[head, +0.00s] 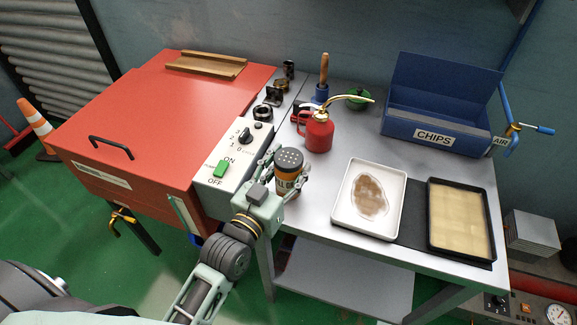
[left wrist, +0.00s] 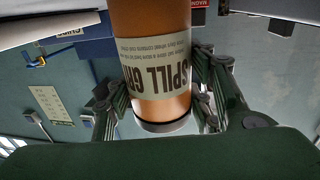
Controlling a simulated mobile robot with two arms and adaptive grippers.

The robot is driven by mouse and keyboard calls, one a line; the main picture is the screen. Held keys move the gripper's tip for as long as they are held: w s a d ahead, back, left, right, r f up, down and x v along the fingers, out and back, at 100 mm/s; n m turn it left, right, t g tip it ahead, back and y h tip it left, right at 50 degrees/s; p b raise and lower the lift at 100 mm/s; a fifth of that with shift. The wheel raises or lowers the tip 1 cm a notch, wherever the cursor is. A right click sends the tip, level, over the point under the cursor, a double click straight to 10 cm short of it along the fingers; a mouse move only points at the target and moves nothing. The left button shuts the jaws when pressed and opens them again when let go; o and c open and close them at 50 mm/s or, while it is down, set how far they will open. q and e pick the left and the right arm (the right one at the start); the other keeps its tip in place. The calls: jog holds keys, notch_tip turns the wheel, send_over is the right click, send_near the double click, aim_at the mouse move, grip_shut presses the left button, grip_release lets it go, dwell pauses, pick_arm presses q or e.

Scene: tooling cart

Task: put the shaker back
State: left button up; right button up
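The shaker (head: 288,172) is an orange can with a dark perforated lid and a pale label. It is upright at the table's left front, beside the switch box. My left gripper (head: 285,180) has its fingers around the can's sides and looks shut on it. In the left wrist view the shaker (left wrist: 155,75) appears upside down between the fingers (left wrist: 160,100), with "SPILL GR" legible. Its base is hidden, so I cannot tell whether it touches the table. My right gripper is not in view.
A white tray (head: 340,212) with a brown patch and a black tray (head: 432,215) of tan material lie to the right. A red oil can (head: 318,135) stands behind. The blue CHIPS bin (head: 400,128) is at the back right. A red cabinet (head: 170,110) is at left.

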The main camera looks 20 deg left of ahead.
pick_arm(q)
jog(key=o, duration=0.4)
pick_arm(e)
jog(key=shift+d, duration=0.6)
pick_arm(q)
jog(key=shift+r, duration=0.25)
jog(key=shift+s+a+b, duration=0.3)
jog(key=shift+s+a, duration=0.1)
jog(key=shift+s, duration=1.55)
jog(key=shift+s+a+b, duration=0.3)
jog(key=shift+s+a, duration=0.05)
jog(key=shift+s, duration=1.6)
jog(key=shift+s+a+b, duration=0.3)
jog(key=shift+s+a, duration=0.1)
jog(key=shift+s, duration=1.55)
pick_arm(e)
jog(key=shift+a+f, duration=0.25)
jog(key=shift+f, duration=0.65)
